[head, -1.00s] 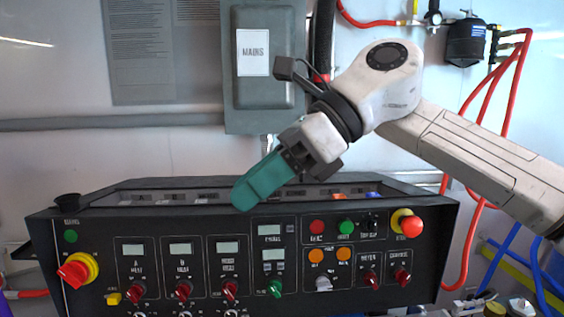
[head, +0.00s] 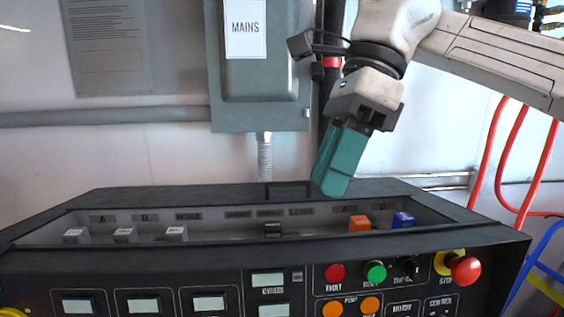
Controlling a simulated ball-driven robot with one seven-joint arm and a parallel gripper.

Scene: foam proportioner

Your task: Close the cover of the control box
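The control box (head: 180,275) is a black console with buttons and displays on its front. Its top is open: a long recess shows labels and several switches, white at left, black in the middle, orange and blue at right. A black handle (head: 288,184) stands at the recess's back rim, left of my gripper; I cannot tell clearly which panel is the cover. My gripper (head: 329,193) has teal fingers pointing down and slightly left, in front of the back rim in the picture. The fingers overlap, so their gap is hidden. Nothing shows in them.
A grey MAINS box (head: 262,85) hangs on the wall behind, with a conduit (head: 265,158) running down. A red stop knob (head: 466,270) sticks out at the console's right. Red hoses (head: 497,150) hang at the far right.

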